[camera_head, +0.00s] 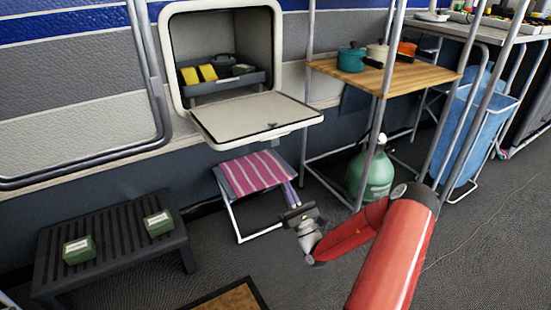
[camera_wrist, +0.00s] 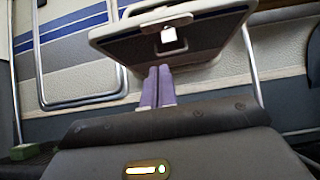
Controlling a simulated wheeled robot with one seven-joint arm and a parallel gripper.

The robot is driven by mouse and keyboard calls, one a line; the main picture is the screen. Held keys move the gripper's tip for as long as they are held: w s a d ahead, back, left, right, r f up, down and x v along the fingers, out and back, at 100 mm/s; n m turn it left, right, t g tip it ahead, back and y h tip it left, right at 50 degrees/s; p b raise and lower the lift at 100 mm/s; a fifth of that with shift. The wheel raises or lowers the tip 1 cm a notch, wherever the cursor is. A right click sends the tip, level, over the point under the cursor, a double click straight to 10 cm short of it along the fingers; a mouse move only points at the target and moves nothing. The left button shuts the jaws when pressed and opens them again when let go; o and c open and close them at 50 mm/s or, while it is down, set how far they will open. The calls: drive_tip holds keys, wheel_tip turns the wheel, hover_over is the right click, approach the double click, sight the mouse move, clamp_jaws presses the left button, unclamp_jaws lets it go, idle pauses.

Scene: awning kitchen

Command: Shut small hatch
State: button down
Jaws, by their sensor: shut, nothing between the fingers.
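The small hatch is a square opening in the caravan wall with a pale rounded frame (camera_head: 166,60). Its door (camera_head: 255,117) is folded down and sticks out roughly level from the lower edge, so the hatch stands open. In the wrist view the door's outer face (camera_wrist: 205,42) is ahead and above, with a small latch piece (camera_wrist: 170,38) near its middle. My gripper (camera_head: 287,184) is below the door's front right part, apart from it in the head view. Its purple fingers (camera_wrist: 159,70) are together, empty, and point toward the wall under the door.
A dark tray (camera_head: 225,84) with yellow items sits inside the hatch. A folding stool (camera_head: 255,174) with a striped top stands close beside my gripper. A shelf rack (camera_head: 425,78) and green gas bottle (camera_head: 372,175) are right; a black step (camera_head: 105,235) is left.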

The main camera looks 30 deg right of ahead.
approach(271, 140)
drive_tip(key=w, duration=0.4)
wheel_tip(271, 140, up, 3)
drive_tip(key=shift+a+r+b, duration=0.1)
drive_tip(key=shift+r+b, duration=0.05)
drive_tip(key=shift+b, duration=0.4)
drive_tip(key=shift+w+r, duration=0.1)
drive_tip(key=shift+r, duration=0.65)
